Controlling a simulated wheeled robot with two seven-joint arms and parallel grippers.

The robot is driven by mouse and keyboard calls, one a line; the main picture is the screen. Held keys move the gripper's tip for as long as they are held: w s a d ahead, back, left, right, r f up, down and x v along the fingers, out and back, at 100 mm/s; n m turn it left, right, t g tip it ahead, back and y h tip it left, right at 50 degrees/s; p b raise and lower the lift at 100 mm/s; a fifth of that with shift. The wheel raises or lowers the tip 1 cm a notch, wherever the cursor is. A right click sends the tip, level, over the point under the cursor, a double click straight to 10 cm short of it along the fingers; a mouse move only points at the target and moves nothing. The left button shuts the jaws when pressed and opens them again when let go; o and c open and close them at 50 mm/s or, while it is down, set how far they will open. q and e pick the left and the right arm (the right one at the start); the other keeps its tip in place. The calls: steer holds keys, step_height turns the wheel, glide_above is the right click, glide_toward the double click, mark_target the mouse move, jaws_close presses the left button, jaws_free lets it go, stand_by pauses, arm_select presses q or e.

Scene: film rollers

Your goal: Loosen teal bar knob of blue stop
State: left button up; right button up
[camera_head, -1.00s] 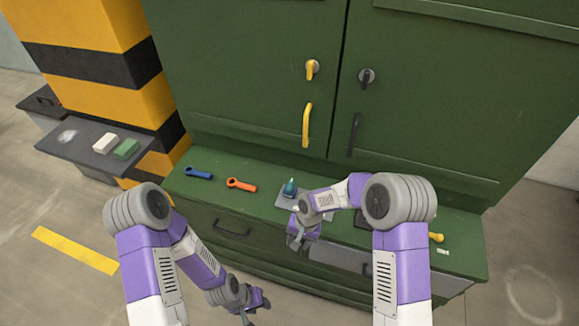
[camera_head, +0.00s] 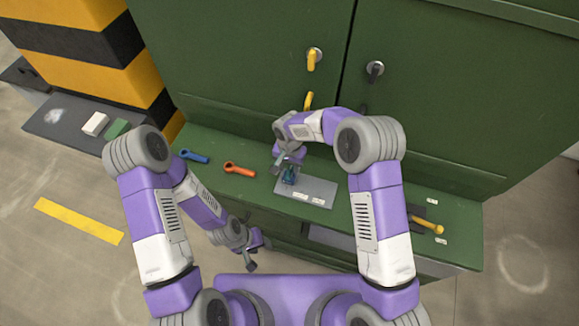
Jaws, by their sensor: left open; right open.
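The blue stop with its teal knob (camera_head: 290,175) stands on a grey plate (camera_head: 325,186) on the green cabinet ledge. It is small and partly hidden by my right gripper (camera_head: 284,165), so the knob's bar shape cannot be made out. My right gripper is open and points down right at the stop; whether it touches the knob cannot be told. My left gripper (camera_head: 252,262) is open and empty, low in front of the cabinet, well apart from the stop.
A blue wrench (camera_head: 195,157) and an orange wrench (camera_head: 240,169) lie on the ledge left of the plate. A yellow-handled tool (camera_head: 428,225) lies at the right. Green doors with a yellow handle (camera_head: 309,101) rise behind.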

steer(key=shift+f, duration=0.75)
jaws_close()
